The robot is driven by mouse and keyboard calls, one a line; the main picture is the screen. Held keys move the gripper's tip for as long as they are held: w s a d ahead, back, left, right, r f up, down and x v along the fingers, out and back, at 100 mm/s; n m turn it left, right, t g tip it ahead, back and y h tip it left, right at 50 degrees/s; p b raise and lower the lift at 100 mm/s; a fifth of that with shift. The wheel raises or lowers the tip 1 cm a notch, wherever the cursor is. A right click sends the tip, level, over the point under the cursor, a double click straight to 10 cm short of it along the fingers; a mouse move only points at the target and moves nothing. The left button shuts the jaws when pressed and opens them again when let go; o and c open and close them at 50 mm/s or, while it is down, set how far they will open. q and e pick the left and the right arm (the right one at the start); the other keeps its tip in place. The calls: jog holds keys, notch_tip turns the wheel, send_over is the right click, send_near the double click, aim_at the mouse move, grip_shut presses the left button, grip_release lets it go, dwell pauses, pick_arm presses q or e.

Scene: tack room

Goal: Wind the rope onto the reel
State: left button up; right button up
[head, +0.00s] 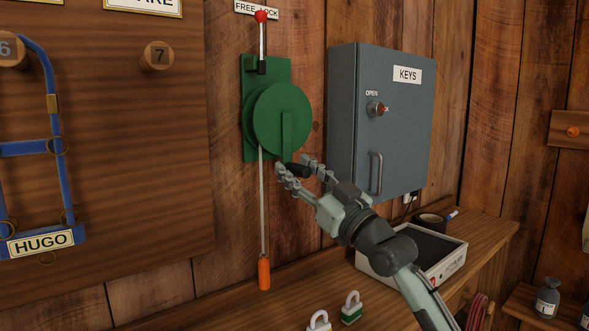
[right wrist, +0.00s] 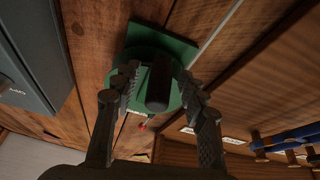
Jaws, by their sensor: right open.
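The green reel (head: 281,118) is mounted on the wooden wall on a green backplate. Its crank arm points down and ends in a black handle (head: 299,170). A pale rope (head: 263,205) hangs straight down from the reel to an orange end piece (head: 264,273) near the bench top. A lever with a red knob (head: 261,16) stands upright above the reel, partly covering a FREE LOCK label. My right gripper (head: 292,165) is open at the crank handle. In the right wrist view, the black handle (right wrist: 159,84) lies between its spread fingers (right wrist: 158,73). My left gripper is out of view.
A grey KEYS cabinet (head: 382,120) sticks out from the wall right of the reel. Below are a white-rimmed tray (head: 449,270), a tape roll (head: 430,223) and two padlocks (head: 351,308) on the bench. A board with a blue halter (head: 52,110) is at left.

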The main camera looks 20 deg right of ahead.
grip_shut()
dwell(0.5)
jog(key=shift+a, duration=0.15)
